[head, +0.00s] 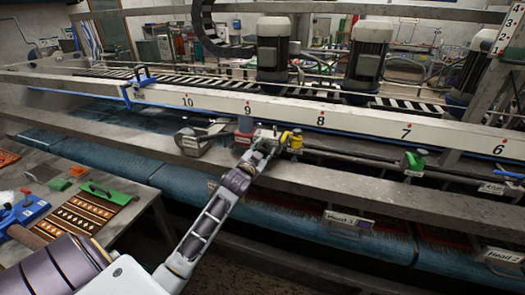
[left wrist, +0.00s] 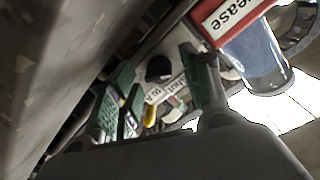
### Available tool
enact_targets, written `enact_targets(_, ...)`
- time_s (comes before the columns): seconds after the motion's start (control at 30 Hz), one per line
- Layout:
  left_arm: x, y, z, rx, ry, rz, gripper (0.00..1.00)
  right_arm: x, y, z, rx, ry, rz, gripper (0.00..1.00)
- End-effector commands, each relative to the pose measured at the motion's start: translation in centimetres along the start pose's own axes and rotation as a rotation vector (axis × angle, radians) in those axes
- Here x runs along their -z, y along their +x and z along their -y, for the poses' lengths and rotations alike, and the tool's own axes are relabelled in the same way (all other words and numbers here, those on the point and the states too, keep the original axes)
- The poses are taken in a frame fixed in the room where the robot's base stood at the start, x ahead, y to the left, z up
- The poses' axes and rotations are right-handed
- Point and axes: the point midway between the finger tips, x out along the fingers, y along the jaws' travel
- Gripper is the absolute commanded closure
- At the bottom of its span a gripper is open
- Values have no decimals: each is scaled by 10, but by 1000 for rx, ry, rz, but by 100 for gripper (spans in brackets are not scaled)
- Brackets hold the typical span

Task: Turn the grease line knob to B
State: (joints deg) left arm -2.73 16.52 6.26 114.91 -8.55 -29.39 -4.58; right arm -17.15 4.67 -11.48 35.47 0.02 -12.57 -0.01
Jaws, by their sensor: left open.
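My left gripper (head: 264,136) is at the grey front beam, just right of a small blue container with a red band (head: 245,126). In the left wrist view that container is a clear blue cylinder (left wrist: 258,62) under a red-edged label ending in "ease" (left wrist: 230,16). The green-padded fingers of my left gripper (left wrist: 160,82) are apart. A dark round part (left wrist: 158,68), perhaps the grease line knob, shows between them; contact cannot be told. A white lettered label (left wrist: 166,90) lies behind it, partly hidden. The knob's setting and the letter B are not readable. My right gripper is out of view.
A yellow valve (head: 292,141) sits close right of my left gripper, and a green one (head: 413,160) farther right. A grey metal unit (head: 192,142) is to its left. The numbered rail (head: 340,119) runs behind. A side table (head: 135,225) with tools stands at left.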

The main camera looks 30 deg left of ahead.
Motion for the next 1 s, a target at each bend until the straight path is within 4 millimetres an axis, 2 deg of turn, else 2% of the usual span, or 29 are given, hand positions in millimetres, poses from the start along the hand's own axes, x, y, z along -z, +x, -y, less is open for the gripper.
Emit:
enact_targets(0.27,-1,-17,0,0,0,1,53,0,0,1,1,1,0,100)
enact_targets(1.0,-1,-80,0,0,-1,1,53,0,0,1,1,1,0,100)
